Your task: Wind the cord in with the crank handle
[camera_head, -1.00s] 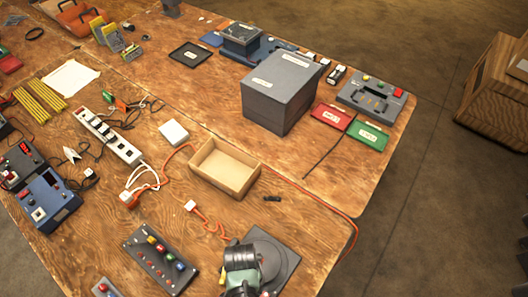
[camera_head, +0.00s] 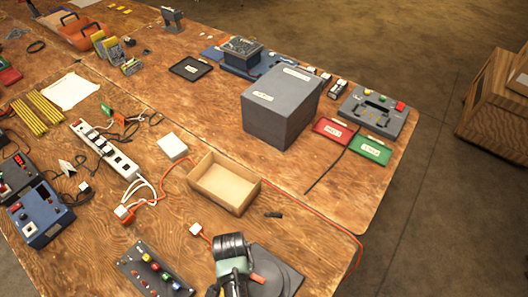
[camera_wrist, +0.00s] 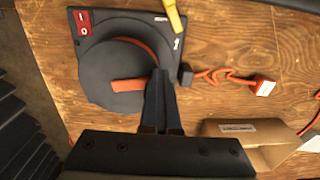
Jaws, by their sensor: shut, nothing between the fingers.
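The cord reel (camera_wrist: 110,65) is a dark round drum on a dark base with a red switch at one corner. It also shows at the front of the table in the head view (camera_head: 284,264), partly hidden by my arm. The orange crank handle (camera_wrist: 128,92) lies across the drum. My gripper (camera_wrist: 160,76) is shut and empty over the drum, with its fingers just right of the handle in the wrist view; I cannot tell whether they touch it. The orange cord (camera_wrist: 220,73) leaves the reel in loose bends and ends at a white plug (camera_wrist: 265,87), also in the head view (camera_head: 196,229).
A button panel (camera_head: 150,270) lies left of the reel. A power strip (camera_head: 105,150) and a large grey box (camera_head: 275,115) stand farther back.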

